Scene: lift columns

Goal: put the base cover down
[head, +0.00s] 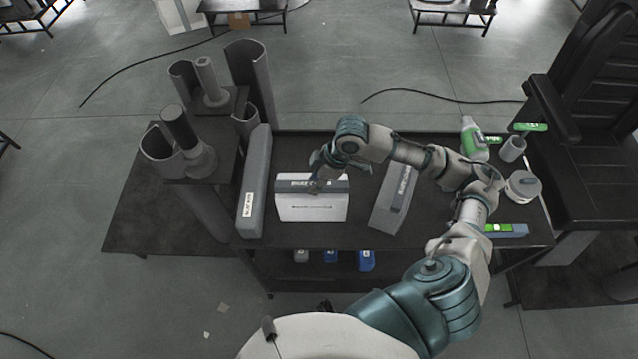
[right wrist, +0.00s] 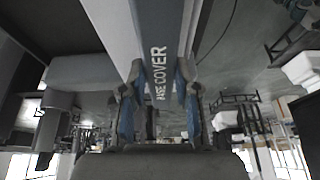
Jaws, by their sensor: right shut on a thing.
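The base cover (head: 312,208) is a box-like piece with a pale front and a dark grey upper band that bears lettering. It sits upright at the middle of the dark table, seen in the head view; I cannot tell whether its underside touches the top. My right gripper (head: 324,182) comes in from the right and is shut on its upper band. In the right wrist view, the lettering "BASE COVER" (right wrist: 160,72) shows on the dark band between the two fingers of the gripper (right wrist: 160,115). My left gripper is not in view.
A long grey box (head: 256,185) stands close left of the cover, and another grey piece (head: 393,198) lies to its right. Grey column parts (head: 185,140) stand at the left. A green-white bottle (head: 473,140) and a jar (head: 523,187) are at the right. The dark table (head: 300,148) is bare behind the cover.

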